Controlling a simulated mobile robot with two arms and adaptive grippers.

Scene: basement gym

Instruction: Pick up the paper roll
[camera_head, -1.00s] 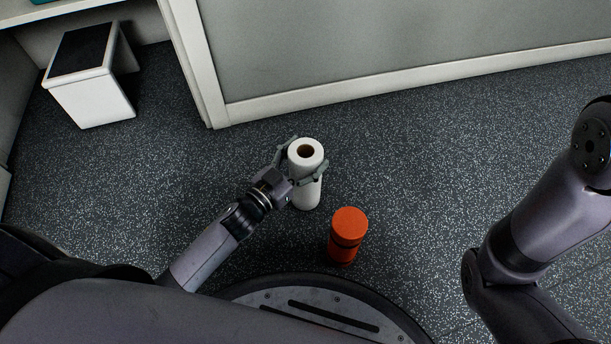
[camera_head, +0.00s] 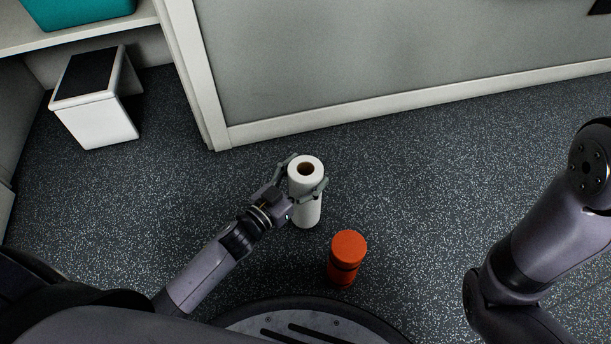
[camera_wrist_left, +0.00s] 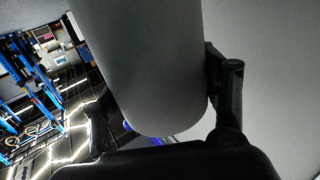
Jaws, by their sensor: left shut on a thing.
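The white paper roll (camera_head: 306,211) is upright in the middle of the head view, its brown core hole facing up. My left gripper (camera_head: 306,187) comes in from the left with its fingers around the upper part of the roll, shut on it. In the left wrist view the paper roll (camera_wrist_left: 145,65) fills the middle, with a dark finger against its right side. Whether the roll's base touches the floor is hard to tell. My right arm shows at the right, but its gripper is out of view.
An orange-red cylinder (camera_head: 347,259) stands on the floor close to the right of the roll, near my base. A white step stool (camera_head: 98,122) stands at the far left. A grey wall panel (camera_head: 400,62) runs along the back. The speckled floor right of the cylinder is clear.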

